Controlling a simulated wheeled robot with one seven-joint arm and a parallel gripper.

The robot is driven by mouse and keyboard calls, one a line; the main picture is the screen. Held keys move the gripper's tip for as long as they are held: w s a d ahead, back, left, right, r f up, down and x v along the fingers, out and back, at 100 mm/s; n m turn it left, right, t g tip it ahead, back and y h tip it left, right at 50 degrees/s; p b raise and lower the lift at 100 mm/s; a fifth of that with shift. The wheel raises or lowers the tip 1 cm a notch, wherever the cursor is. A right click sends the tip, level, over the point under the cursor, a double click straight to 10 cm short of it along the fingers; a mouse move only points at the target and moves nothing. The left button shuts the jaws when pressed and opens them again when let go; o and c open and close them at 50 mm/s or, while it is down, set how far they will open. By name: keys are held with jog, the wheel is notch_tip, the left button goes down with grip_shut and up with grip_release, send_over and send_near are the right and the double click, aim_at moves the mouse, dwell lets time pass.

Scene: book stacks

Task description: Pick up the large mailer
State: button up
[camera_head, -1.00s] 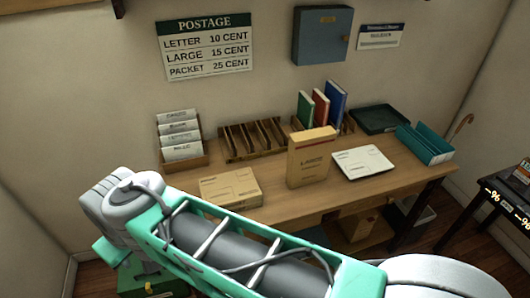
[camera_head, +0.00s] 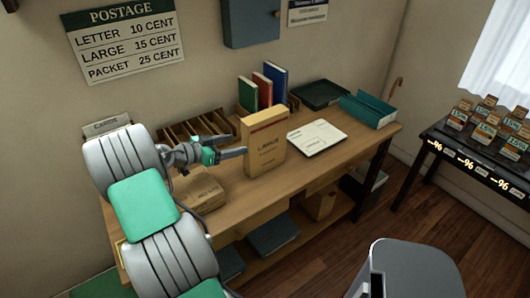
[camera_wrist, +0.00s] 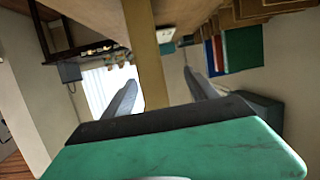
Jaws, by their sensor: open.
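The large mailer is most likely the tan, box-like packet (camera_head: 265,145) standing upright on the desk, with dark print on its front; the print is too blurred to read surely. My gripper (camera_head: 242,152) is at its left edge in the head view, fingers pointing right. In the wrist view, my gripper (camera_wrist: 160,77) has its two grey fingers apart. The mailer's narrow tan side (camera_wrist: 143,45) shows between them, nearer the left finger. Whether a finger touches it, I cannot tell.
A flat tan parcel (camera_head: 203,192) lies below my gripper, partly behind my arm. A white packet (camera_head: 317,137) lies right of the mailer. Behind are a wooden sorter (camera_head: 195,130) and upright books (camera_head: 262,88). A teal tray (camera_head: 368,109) stands at the desk's right end.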

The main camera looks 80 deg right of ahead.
aim_at(245, 144)
jog(key=s, duration=0.1)
jog(key=s+d+m+g, duration=0.1)
jog(key=s, duration=0.1)
jog(key=shift+d+f, duration=0.1)
jog(key=shift+f, duration=0.05)
jog(key=p+x, duration=0.1)
jog(key=x, duration=0.3)
jog(key=p+x, duration=0.1)
jog(key=x, duration=0.1)
jog(key=shift+s+d+r+p, duration=0.1)
jog(key=shift+d+r+p, duration=0.2)
jog(key=shift+d, duration=0.05)
jog(key=shift+s+d+f, duration=0.2)
jog(key=shift+s+d, duration=0.05)
jog(key=shift+d, duration=0.05)
jog(key=shift+c, duration=0.4)
jog(key=c, duration=1.4)
jog(key=shift+w+r, duration=0.1)
jog(key=shift+r, duration=0.05)
